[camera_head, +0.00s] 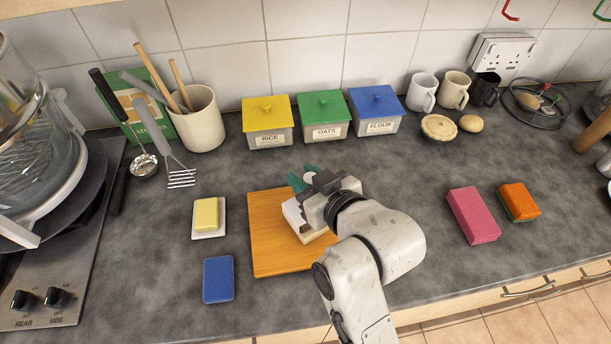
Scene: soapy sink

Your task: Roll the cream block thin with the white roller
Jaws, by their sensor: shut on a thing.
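The cream block (316,238) lies on the wooden board (268,255), mostly hidden under my gripper. Only a pale edge of it shows below the hand. My gripper (307,178) is over the board's upper right part, with its teal fingertips pointing to the back. It is shut on the white roller (310,178), of which I see only a small round white part between the fingertips. The rest of the roller is hidden by the hand. I cannot tell whether the roller touches the block.
Left of the board are a yellow block on a white dish (221,229) and a blue sponge (218,279). Pink (473,215) and orange (519,201) sponges lie right. Rice (267,122), oats (323,116) and flour (376,112) boxes stand behind. Counter between board and pink sponge is clear beyond my arm.

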